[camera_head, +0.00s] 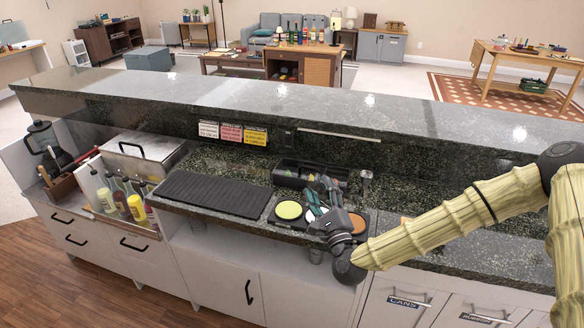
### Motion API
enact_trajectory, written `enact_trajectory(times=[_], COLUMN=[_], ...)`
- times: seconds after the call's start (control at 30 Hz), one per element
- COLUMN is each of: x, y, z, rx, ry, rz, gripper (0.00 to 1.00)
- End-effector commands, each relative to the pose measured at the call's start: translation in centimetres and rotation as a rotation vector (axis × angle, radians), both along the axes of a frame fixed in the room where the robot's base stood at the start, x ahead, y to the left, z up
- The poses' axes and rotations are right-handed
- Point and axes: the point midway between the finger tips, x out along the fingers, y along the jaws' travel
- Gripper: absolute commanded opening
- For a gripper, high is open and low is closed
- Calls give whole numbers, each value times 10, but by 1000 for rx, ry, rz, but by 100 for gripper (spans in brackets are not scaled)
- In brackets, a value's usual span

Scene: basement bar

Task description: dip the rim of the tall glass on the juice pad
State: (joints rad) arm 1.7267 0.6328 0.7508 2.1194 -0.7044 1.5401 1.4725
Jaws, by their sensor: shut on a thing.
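My gripper (322,196), with dark and teal fingers, is over the front part of the bar's worktop, at the round rimming pads. It is shut on the tall glass, which is hard to make out among the fingers. I cannot tell how the glass is tilted or whether its rim touches a pad. A yellow-green pad (289,210) lies just left of the gripper, in a dark tray. A pale pad (313,213) shows partly beside the fingers. An orange-brown pad (358,223) is partly hidden to the right. I cannot tell which pad holds juice.
A black ribbed mat (215,194) lies left of the pads. A black caddy (310,174) and a small metal jigger-like thing (366,184) stand behind. A raised stone ledge (290,100) runs along the back. Several bottles (121,197) fill a rail at left.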

Motion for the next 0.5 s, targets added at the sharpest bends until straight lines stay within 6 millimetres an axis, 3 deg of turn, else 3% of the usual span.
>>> enact_trajectory(times=[0.5], x=[46], y=[64], z=[50], rx=[633], ry=[100], rz=[367], gripper=[20])
